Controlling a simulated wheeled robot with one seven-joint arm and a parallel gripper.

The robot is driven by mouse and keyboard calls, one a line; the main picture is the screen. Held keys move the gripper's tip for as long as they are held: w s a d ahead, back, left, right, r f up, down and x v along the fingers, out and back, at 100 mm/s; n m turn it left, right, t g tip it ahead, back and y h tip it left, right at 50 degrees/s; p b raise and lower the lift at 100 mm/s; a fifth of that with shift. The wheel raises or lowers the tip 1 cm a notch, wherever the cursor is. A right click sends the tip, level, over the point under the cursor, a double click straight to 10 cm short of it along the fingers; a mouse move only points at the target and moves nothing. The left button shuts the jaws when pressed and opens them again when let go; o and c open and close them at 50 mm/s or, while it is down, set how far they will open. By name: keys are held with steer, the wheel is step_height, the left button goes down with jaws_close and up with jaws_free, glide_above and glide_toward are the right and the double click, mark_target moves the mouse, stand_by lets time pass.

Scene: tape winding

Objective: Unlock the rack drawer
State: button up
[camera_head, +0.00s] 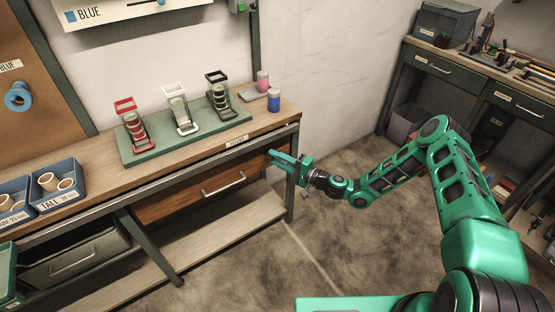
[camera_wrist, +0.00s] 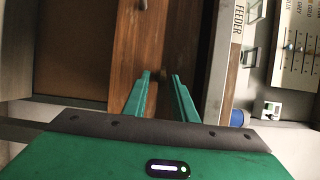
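The rack drawer (camera_head: 190,195) is a brown wooden front with a metal handle, set under the worktop of the left bench. It looks closed. A label on the bench edge above it seems to read FEEDER. My gripper (camera_head: 282,157) is at the drawer's right end and covers part of it. In the wrist view the drawer front (camera_wrist: 185,40) lies ahead, turned sideways. My gripper's green fingers (camera_wrist: 160,76) stand apart. A small dark knob-like piece, perhaps the lock, shows between the fingertips; I cannot tell whether they touch it.
The bench top (camera_head: 90,183) carries a green board (camera_head: 190,138) with red, white and black holders, blue and pink spools, and blue bins (camera_head: 60,187). A lower shelf (camera_head: 235,220) runs beneath the drawer. Another bench (camera_head: 450,70) stands at right. The floor between them is largely clear.

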steer(key=v, duration=1)
steer(key=shift+d, duration=0.35)
steer(key=shift+s, duration=0.1)
steer(key=s+d+r+n+g+h, duration=0.3)
steer(key=s+d+r+g+h, duration=0.25)
steer(key=s+d+r, duration=0.5)
steer(key=s+d+r+n+g+h, duration=0.4)
steer(key=s+d+r+h, duration=0.25)
steer(key=d, duration=0.65)
steer(key=s+d+r+m+h, duration=0.1)
steer(key=s+d+r+m, duration=0.1)
steer(key=s+r, duration=0.3)
steer(key=s+d+r+m+h, duration=0.1)
steer(key=s+d+r, duration=0.3)
steer(key=s, duration=0.7)
steer(key=s+d+r+m, duration=0.3)
steer(key=s+r, duration=0.2)
steer(key=s, duration=0.3)
steer(key=shift+s+r+m+h, duration=0.2)
steer(key=shift+r+m+h, duration=0.1)
steer(key=shift+h, duration=0.1)
